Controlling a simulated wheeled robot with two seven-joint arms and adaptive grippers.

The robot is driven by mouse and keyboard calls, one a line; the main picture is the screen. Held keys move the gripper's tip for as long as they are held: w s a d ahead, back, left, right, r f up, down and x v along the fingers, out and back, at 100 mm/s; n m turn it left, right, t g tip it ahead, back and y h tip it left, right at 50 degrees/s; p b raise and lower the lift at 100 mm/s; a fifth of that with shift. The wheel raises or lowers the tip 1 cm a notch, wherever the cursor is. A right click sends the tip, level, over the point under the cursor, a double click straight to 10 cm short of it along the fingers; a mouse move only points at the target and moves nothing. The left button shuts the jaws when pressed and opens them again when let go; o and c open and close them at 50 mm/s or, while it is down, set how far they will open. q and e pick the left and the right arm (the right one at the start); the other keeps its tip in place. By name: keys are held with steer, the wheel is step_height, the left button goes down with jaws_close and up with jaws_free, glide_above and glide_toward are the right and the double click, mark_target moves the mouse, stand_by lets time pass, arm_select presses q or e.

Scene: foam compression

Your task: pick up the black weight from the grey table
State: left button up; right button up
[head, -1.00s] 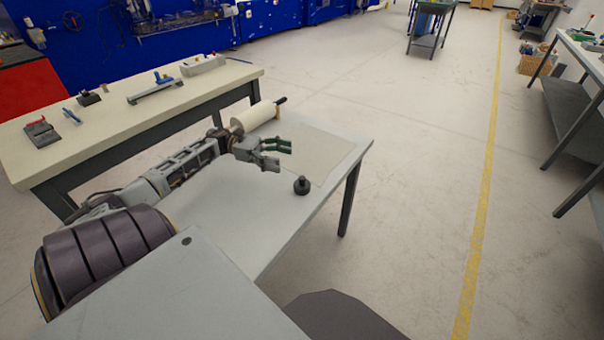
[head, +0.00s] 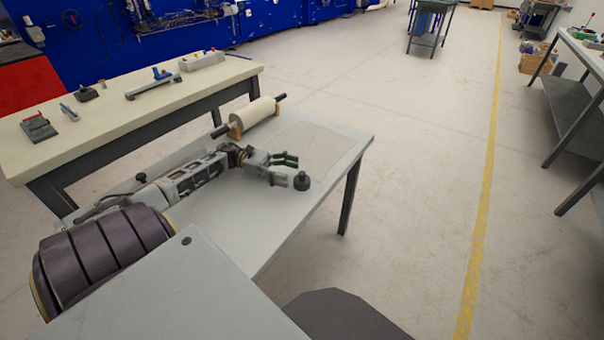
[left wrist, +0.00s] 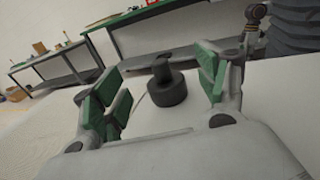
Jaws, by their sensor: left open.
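The black weight (head: 302,181), a short cylinder with a knob on top, stands upright on the grey table (head: 235,215) near its right edge. My left gripper (head: 290,170) is open and low over the table, with its fingertips just to the left of the weight in the head view. In the left wrist view the weight (left wrist: 166,82) stands ahead between the two green-padded fingers (left wrist: 160,90). There is a gap on both sides, and the fingers do not appear to touch it. My right gripper is not in view.
A white roll (head: 254,114) on a wooden stand lies at the table's far end, beside a thin pale sheet (head: 318,146). A cream bench (head: 120,115) with several small tools stands behind on the left.

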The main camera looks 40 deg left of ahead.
mark_target(302, 172)
arm_select(q)
steer(key=shift+d, duration=0.15)
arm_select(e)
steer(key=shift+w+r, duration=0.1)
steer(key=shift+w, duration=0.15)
arm_select(q)
steer(key=shift+w+d, duration=0.25)
steer(key=shift+d, duration=0.25)
steer(key=x, duration=0.2)
steer(key=shift+w+d, duration=0.15)
steer(key=shift+d, duration=0.2)
steer(key=shift+w+d, duration=0.15)
steer(key=shift+d, duration=0.3)
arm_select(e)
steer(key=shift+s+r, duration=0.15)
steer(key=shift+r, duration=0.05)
arm_select(q)
steer(key=shift+w, duration=0.1)
steer(key=c, duration=1.6)
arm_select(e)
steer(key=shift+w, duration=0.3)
